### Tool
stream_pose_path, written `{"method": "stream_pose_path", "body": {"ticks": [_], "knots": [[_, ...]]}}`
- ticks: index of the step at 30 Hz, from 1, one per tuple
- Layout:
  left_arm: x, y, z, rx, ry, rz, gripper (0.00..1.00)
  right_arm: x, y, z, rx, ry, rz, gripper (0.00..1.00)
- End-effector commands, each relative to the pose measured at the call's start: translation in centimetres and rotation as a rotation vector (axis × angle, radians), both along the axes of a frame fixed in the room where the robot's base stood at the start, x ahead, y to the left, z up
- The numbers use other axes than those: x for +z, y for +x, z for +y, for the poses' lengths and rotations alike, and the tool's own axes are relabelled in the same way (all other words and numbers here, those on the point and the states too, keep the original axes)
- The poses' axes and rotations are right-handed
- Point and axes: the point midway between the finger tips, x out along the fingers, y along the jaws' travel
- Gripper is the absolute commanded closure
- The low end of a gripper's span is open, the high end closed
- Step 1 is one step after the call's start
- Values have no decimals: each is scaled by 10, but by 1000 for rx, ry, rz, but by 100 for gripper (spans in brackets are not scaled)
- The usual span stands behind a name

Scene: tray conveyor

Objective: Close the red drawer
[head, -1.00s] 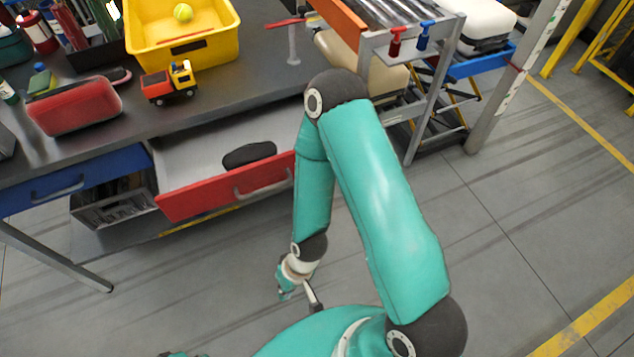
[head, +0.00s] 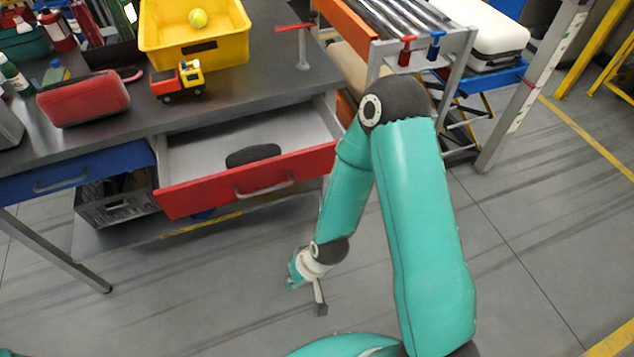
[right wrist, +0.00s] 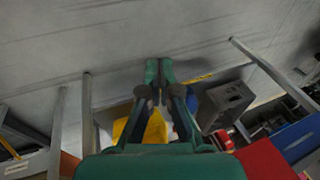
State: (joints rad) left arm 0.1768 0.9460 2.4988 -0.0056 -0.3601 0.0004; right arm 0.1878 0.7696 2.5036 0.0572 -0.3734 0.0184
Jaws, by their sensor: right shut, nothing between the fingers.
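The red drawer (head: 215,195) is pulled out under the dark workbench in the head view, with its front facing me and a grey bar handle (head: 264,190) on it. A dark oval object (head: 253,155) lies inside. My right gripper (head: 291,281) hangs in front of and below the drawer front, apart from it, under the raised teal arm. In the right wrist view its fingers (right wrist: 159,72) are together and empty, over the grey floor. A red panel (right wrist: 265,160), which looks like the drawer front, shows there at lower right. My left gripper is not in view.
A closed blue drawer (head: 75,178) is left of the red one, with a grey crate (head: 120,207) below. On the bench are a yellow bin (head: 200,48), a toy truck (head: 177,82) and a red case (head: 83,98). A roller conveyor stands right. Floor in front is open.

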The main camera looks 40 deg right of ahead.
Motion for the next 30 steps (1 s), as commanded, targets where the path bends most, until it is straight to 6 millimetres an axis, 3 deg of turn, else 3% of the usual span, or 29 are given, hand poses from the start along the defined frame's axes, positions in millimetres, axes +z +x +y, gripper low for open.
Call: {"method": "stream_pose_path", "body": {"ticks": [1, 6, 10, 14, 19, 24, 30], "knots": [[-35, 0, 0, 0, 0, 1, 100, -15, 19, -6, -46, -11, -61, 100], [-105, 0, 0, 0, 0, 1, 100, -4, 77, -29, -253, -13, -272, 100], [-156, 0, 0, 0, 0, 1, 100, 17, 106, -48, -422, 24, -441, 100], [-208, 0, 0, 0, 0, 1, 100, 42, 120, -67, -588, 95, -605, 100], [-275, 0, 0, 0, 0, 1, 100, 72, 114, -93, -800, 239, -802, 100], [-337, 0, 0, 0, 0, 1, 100, 93, 85, -121, -995, 429, -966, 100], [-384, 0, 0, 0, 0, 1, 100, 104, 46, -148, -1155, 632, -1077, 100]]}}
